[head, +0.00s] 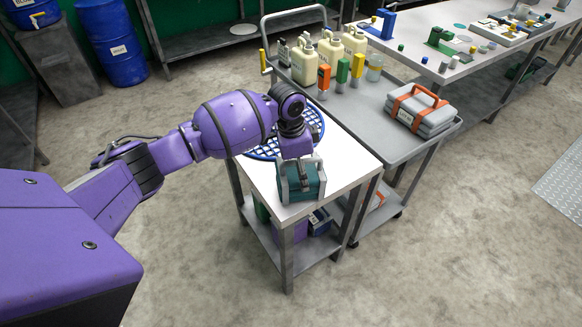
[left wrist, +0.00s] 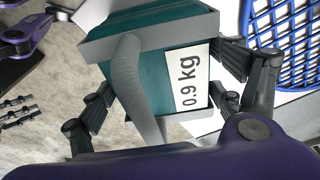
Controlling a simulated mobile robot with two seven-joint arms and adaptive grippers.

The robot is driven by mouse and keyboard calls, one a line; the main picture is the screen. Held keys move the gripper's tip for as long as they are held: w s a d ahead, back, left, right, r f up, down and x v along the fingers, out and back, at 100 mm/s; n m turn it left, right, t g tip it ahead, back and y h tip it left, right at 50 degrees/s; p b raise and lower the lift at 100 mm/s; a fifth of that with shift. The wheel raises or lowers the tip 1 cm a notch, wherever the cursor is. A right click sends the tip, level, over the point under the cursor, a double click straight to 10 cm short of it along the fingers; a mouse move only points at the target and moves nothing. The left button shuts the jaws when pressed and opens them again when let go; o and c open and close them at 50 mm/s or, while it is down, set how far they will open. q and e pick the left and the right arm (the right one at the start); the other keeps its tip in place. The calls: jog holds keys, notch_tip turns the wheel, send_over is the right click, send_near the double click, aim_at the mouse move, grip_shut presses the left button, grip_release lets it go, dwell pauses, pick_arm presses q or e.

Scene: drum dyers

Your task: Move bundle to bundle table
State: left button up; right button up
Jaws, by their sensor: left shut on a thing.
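The bundle is a teal block with grey end straps and a grey handle (head: 302,184). In the left wrist view its side (left wrist: 150,70) carries a white "0.9 kg" label. My left gripper (head: 298,160) is shut on the bundle from above, with black fingers at either side of it in the wrist view. The bundle is at the near end of a small white-topped table (head: 345,160); I cannot tell whether it rests on it or hangs just above. Part of my right gripper (left wrist: 18,115) seems to show at the wrist view's left edge, its opening unclear.
A round blue grid (head: 262,152) lies on the table behind the bundle. A grey cart (head: 385,98) beside it carries cream jugs (head: 304,62), coloured-handled tools and a grey case with orange straps (head: 420,110). A long workbench (head: 470,40) stands behind. Floor in front is clear.

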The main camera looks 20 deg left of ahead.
aim_at(294, 169)
pick_arm(q)
jog(key=shift+w, duration=0.1)
jog(key=o, duration=2)
jog(key=r, duration=0.4)
jog(key=a+r, duration=0.1)
jog(key=r, duration=0.3)
jog(key=s+r, duration=0.1)
jog(key=r, duration=0.3)
jog(key=shift+a+p, duration=0.25)
jog(key=shift+p, duration=0.05)
